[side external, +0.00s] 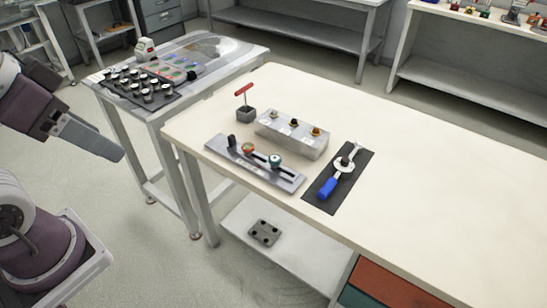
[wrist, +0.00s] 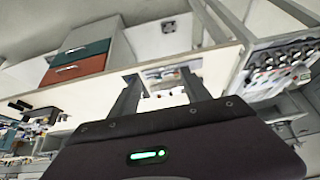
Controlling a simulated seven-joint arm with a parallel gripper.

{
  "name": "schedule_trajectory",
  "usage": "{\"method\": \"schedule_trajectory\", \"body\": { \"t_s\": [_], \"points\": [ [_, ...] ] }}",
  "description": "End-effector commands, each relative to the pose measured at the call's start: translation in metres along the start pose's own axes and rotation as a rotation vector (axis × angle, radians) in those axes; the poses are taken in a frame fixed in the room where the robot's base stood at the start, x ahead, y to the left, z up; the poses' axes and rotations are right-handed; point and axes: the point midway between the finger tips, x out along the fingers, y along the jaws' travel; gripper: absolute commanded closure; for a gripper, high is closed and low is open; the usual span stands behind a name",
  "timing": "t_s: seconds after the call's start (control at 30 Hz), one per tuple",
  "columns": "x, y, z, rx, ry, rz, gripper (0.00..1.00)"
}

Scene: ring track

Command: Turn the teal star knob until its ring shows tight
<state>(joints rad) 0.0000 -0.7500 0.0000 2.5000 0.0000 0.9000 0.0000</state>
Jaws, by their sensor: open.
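The teal star knob (side external: 274,161) stands on a grey slotted plate (side external: 237,162) at the near left part of the bench. An orange-red knob (side external: 248,148) and a black upright post (side external: 232,141) are on the same plate. The ring of the teal knob is too small to read. My gripper (wrist: 160,80) is open and empty in the wrist view, its two fingers apart with the bench beyond them. In the side view my gripper (side external: 112,150) is at the left, off the bench and well away from the knob.
A grey block with several knobs (side external: 292,132) and a small box with a red T-handle (side external: 245,111) stand behind the plate. A blue-handled tool (side external: 330,184) lies on a black mat (side external: 357,177) to its right. The bench's right side (side external: 450,180) is clear. A side table (side external: 215,60) holds several pieces.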

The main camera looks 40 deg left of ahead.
Motion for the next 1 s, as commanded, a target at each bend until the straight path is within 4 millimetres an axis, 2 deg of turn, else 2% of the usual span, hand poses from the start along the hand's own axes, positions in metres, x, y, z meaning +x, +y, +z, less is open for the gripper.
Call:
{"method": "schedule_trajectory", "body": {
  "t_s": [0.43,0.47,0.53,0.57,0.63,0.7,0.77,0.8,0.87,0.9,0.97,1.0],
  "points": [
    [0.0,0.0,-0.002,-0.013,-0.004,0.004,0.45],
    [-0.001,0.001,-0.007,-0.035,-0.011,0.011,0.45],
    [0.001,0.004,-0.029,-0.152,-0.052,0.043,0.45],
    [0.003,0.006,-0.044,-0.229,-0.079,0.059,0.45],
    [0.015,0.01,-0.086,-0.459,-0.158,0.084,0.45],
    [0.041,0.013,-0.129,-0.708,-0.241,0.076,0.45],
    [0.071,0.015,-0.162,-0.913,-0.303,0.042,0.45],
    [0.095,0.016,-0.181,-1.045,-0.337,0.007,0.45],
    [0.136,0.018,-0.205,-1.232,-0.376,-0.061,0.45],
    [0.167,0.02,-0.217,-1.35,-0.392,-0.115,0.45],
    [0.213,0.025,-0.23,-1.508,-0.401,-0.2,0.45],
    [0.243,0.027,-0.234,-1.599,-0.398,-0.256,0.45]
  ]
}}
